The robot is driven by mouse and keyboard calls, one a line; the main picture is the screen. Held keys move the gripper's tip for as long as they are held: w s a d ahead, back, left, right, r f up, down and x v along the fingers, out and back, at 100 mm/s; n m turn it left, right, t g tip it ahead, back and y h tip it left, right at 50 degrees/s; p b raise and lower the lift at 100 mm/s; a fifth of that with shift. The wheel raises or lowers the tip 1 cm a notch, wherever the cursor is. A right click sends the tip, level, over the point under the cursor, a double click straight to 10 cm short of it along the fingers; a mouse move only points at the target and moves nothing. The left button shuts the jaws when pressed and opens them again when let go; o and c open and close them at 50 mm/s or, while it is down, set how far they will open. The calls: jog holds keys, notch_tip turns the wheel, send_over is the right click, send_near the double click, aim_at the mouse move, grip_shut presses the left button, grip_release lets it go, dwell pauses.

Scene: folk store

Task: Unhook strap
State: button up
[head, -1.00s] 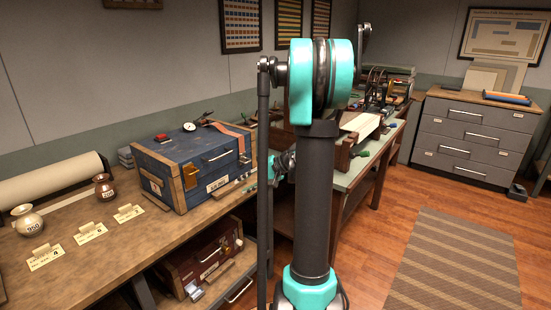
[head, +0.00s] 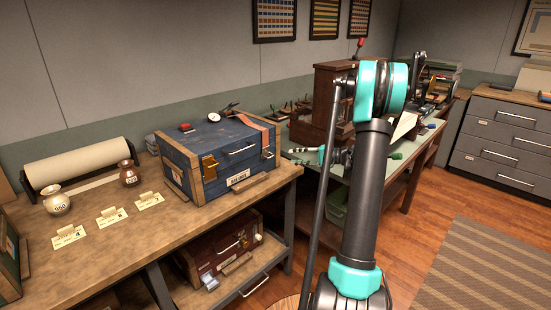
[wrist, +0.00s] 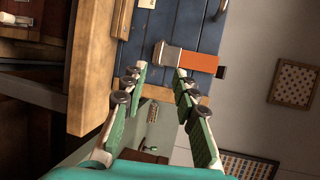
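The blue wooden chest (head: 215,133) stands shut on the workbench. The orange strap (head: 262,128) hangs over its top right corner, beside a metal handle on the front. In the wrist view, the strap (wrist: 198,62) lies across the blue boards with a metal piece (wrist: 165,55) at one end. My gripper (wrist: 161,74) is open and empty. Its green-padded fingers point at the chest, with the strap just beyond the tips. No contact shows. In the head view, my gripper (head: 328,154) is small, right of the chest; whether the strap is still hooked is unclear.
A dial gauge and a red-topped block (head: 185,128) sit on the chest lid. Labelled jars (head: 57,200) and cards stand to the left. A red case (head: 225,250) is on the lower shelf. A second bench (head: 420,155) with tools is to the right. Floor between is free.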

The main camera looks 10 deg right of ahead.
aim_at(269, 146)
jog(key=x, duration=1)
grip_shut()
